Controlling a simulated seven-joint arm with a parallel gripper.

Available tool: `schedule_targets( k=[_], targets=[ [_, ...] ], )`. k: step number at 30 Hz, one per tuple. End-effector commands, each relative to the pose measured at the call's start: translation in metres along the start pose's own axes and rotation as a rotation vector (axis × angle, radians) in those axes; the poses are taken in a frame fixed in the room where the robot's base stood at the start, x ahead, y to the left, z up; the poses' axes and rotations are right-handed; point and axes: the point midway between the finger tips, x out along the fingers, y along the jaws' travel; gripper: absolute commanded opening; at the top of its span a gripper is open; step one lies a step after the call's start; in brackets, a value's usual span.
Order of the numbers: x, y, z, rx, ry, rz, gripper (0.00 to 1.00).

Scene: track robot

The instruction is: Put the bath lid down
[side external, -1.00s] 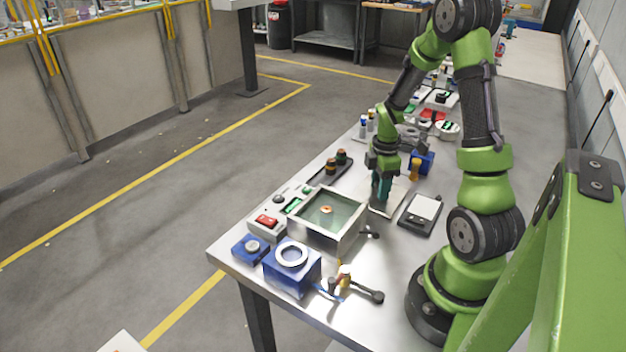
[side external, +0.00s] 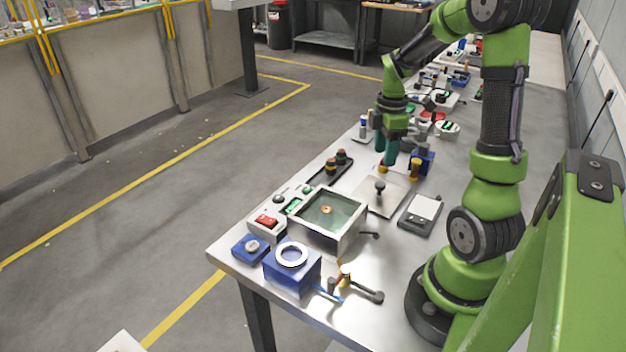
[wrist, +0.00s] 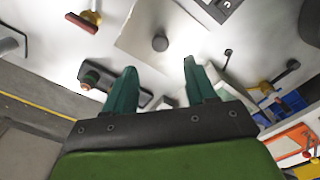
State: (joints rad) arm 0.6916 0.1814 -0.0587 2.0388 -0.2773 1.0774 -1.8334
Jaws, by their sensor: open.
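The bath lid (side external: 372,203) is a pale flat square plate with a dark round knob (side external: 380,186). It lies flat on the metal table just behind the bath (side external: 318,226), an open box of greenish liquid with a small orange thing in it. My gripper (side external: 386,160) is open and empty above and beyond the lid, apart from it. In the wrist view the lid (wrist: 150,22) with its knob shows ahead of my open fingers (wrist: 158,68).
A scale (side external: 421,214) stands right of the lid. A dark tray with bottles (side external: 332,169) is to its left, and a blue block (side external: 424,160) is behind it. A blue box with a white ring (side external: 292,270) stands in front of the bath.

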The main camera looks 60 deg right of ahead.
Motion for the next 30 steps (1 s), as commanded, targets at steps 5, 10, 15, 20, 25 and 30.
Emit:
schedule_targets(
  k=[5, 10, 15, 20, 25, 30],
  targets=[
    [-0.017, -0.001, -0.004, 0.009, 0.003, 0.008, 0.56],
    [-0.044, -0.020, -0.045, 0.157, 0.059, 0.088, 0.56],
    [-0.084, -0.074, -0.112, 0.463, 0.239, 0.176, 0.56],
    [-0.109, -0.135, -0.153, 0.758, 0.456, 0.146, 0.56],
    [-0.121, -0.183, -0.171, 0.982, 0.621, 0.036, 0.56],
    [-0.124, -0.203, -0.176, 1.084, 0.683, -0.034, 0.56]
  ],
)
